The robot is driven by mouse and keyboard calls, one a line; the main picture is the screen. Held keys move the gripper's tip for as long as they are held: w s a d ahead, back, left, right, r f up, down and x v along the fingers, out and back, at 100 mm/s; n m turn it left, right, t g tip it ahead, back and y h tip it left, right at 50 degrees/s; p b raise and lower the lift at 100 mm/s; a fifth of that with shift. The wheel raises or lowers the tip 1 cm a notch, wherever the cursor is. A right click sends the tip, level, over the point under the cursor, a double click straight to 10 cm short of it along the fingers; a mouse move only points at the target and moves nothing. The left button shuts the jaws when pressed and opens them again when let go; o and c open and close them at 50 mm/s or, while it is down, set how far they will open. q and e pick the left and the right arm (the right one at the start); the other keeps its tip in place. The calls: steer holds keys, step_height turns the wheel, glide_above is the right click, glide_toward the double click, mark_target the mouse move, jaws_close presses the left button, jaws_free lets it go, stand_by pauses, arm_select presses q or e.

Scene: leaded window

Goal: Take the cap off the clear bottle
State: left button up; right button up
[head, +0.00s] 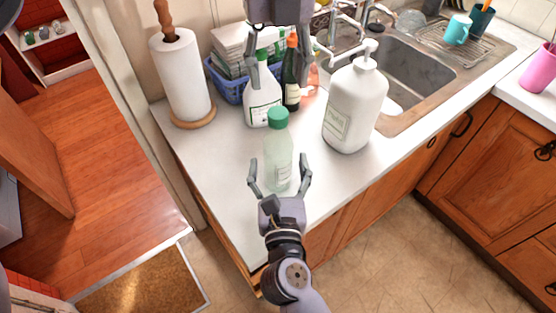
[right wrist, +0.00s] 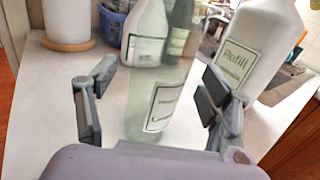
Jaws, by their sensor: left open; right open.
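The clear bottle (head: 278,160) stands upright near the front of the white counter, with a green cap (head: 278,118) on its neck. My right gripper (head: 280,170) is open, low at the bottle, with one finger on each side of it. In the right wrist view the clear bottle (right wrist: 156,100) stands between the open fingers, with a gap on both sides; its cap is out of that view. My left gripper (head: 277,70) is open above and behind the cap, pointing down, empty.
Behind stand a white spray bottle (head: 262,100), a dark green bottle (head: 291,85) and a blue basket (head: 228,86). A large white pump bottle (head: 354,105) stands close on the right. A paper towel roll (head: 182,78) is at left. The counter (head: 215,160) left of the clear bottle is free.

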mark_target(279, 168)
steer(key=shift+w, duration=1.6)
steer(key=shift+c, duration=0.5)
jaws_close()
